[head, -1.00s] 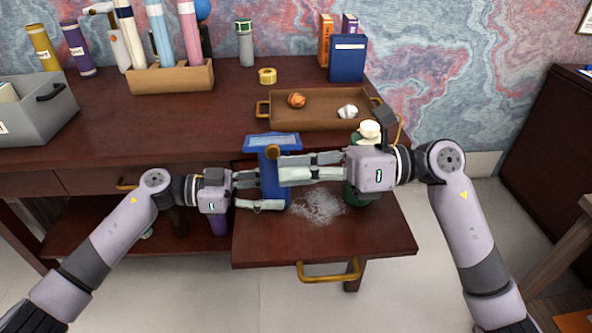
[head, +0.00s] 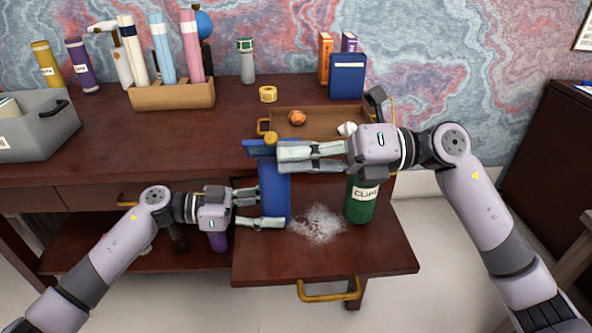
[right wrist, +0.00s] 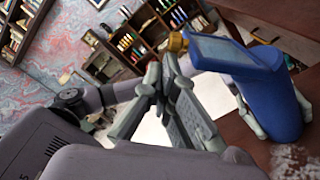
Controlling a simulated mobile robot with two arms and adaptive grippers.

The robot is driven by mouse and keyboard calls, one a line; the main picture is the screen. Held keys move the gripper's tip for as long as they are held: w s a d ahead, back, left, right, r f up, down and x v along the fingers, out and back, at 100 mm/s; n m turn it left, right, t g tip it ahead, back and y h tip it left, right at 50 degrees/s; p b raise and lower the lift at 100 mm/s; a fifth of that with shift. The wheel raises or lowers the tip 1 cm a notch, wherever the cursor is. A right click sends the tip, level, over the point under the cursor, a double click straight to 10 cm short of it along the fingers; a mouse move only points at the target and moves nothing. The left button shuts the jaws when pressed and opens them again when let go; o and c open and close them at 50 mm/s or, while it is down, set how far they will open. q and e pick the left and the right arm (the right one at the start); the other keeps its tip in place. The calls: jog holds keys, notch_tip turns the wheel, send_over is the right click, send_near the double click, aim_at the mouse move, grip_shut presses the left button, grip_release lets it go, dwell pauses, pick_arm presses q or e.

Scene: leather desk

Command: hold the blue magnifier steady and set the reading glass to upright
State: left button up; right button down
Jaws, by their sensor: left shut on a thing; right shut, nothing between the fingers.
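The blue magnifier (head: 275,195) stands on the pulled-out board, its body upright. My left gripper (head: 265,208) is shut on that body, one finger on each side. The reading glass (head: 258,148) is the framed panel at its top, seen nearly edge-on in the head view. In the right wrist view the panel (right wrist: 222,50) shows its pale face, with a yellow knob (right wrist: 177,42) at one end. My right gripper (head: 281,158) is shut and empty close by the panel and knob. I cannot tell whether its fingertips touch them. The right fingers hide part of the magnifier's top.
A green clips jar (head: 360,203) stands on the board (head: 375,250) under my right gripper. A whitish patch (head: 318,223) lies beside the magnifier. A wooden tray (head: 322,119) with crumpled balls is behind. The board's front part is clear.

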jog(key=shift+w+r+m, duration=0.65)
jog(key=shift+w+m, duration=0.2)
jog(key=shift+m, duration=0.4)
jog(key=shift+w+r+m, duration=0.65)
jog(key=shift+w+m, duration=0.15)
jog(key=shift+m, duration=0.4)
jog(key=shift+w+r+m, duration=0.65)
jog(key=shift+w+m, duration=0.2)
jog(key=shift+m, duration=0.4)
